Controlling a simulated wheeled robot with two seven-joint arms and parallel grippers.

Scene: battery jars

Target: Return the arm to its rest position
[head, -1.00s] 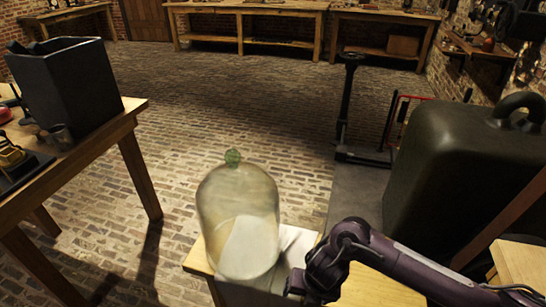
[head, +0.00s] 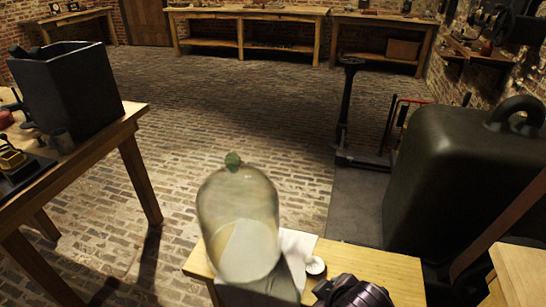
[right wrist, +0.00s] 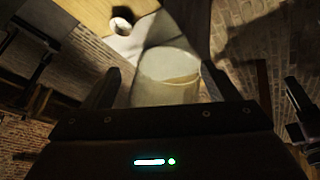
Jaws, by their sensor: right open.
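My right arm's purple wrist shows at the bottom edge of the head view, right of the glass jar; the fingers are hidden there. In the right wrist view my right gripper (right wrist: 161,68) has its two dark fingers spread apart, with nothing held between them. My left gripper is not in view.
A small white round piece (head: 315,265) and a white sheet (head: 297,247) lie right of the jar. A large dark canister (head: 455,175) stands at the right. A side table (head: 140,170) at left holds a black bin (head: 70,90). The brick floor between is clear.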

